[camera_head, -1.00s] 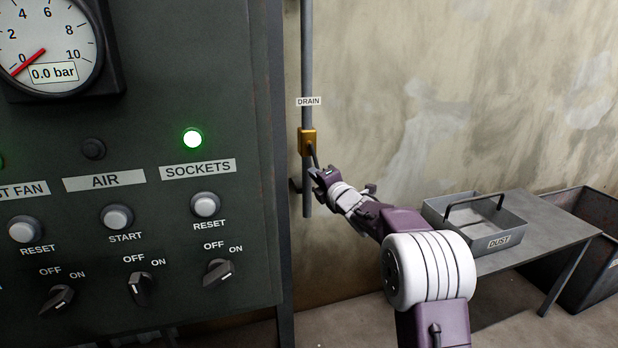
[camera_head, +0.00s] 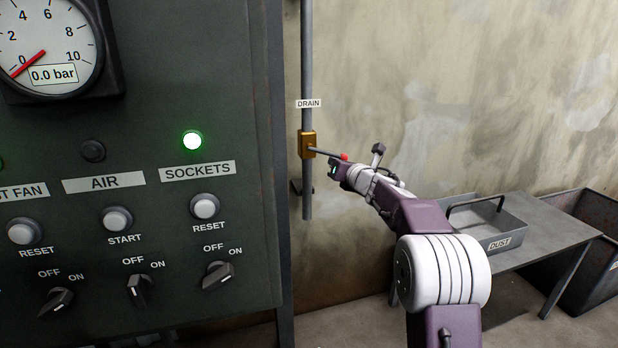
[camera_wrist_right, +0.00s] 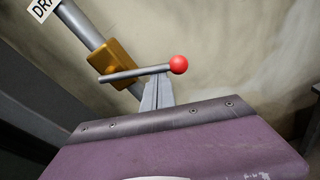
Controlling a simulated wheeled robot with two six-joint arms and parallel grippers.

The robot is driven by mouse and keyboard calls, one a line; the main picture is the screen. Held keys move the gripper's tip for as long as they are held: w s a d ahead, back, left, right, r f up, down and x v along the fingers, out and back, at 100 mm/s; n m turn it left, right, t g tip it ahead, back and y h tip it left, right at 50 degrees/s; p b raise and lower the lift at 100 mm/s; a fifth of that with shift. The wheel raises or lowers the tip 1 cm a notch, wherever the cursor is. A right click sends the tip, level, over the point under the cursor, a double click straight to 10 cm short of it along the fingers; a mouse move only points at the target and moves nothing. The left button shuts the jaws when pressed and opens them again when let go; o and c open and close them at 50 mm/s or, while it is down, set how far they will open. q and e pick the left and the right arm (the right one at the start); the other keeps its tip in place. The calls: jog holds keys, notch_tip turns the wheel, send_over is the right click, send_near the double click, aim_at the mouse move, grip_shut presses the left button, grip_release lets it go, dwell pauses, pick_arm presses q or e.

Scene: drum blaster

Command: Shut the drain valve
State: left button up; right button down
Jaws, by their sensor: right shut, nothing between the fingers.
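The drain valve is a brass body (camera_head: 307,145) on a vertical grey pipe, below a "DRAIN" label. Its grey lever (camera_head: 325,152) sticks out to the right, nearly level, across the pipe, and ends in a red knob (camera_head: 344,157). In the right wrist view the lever (camera_wrist_right: 135,73) and red knob (camera_wrist_right: 179,65) show above my fingertips. My right gripper (camera_head: 336,168) is shut and empty, just below the lever near its knob end. In the right wrist view its closed fingers (camera_wrist_right: 156,88) appear to touch or nearly touch the lever. My left gripper is not in view.
A dark control panel (camera_head: 235,110) with a gauge, buttons and switches fills the left side. A tray labelled "DUST" (camera_head: 515,240) stands on a low table (camera_head: 560,228) at the right, beside a dark bin (camera_head: 600,262). The wall right of the pipe is clear.

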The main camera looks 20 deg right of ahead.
jog(key=shift+d+r+n+h+p, duration=0.15)
jog(key=shift+d+r+n+h, duration=0.1)
jog(key=shift+r+n, duration=0.55)
jog(key=shift+d+r+n+h+p, duration=0.2)
jog(key=shift+r+n, duration=0.3)
jog(key=shift+n, duration=0.5)
jog(key=shift+r, duration=0.1)
notch_tip(320, 180, down, 5)
jog(key=b, duration=0.5)
jog(key=s+r, duration=0.2)
jog(key=s, duration=0.7)
jog(key=shift+d+r, duration=0.15)
jog(key=shift+d, duration=0.05)
jog(key=shift+s, duration=0.1)
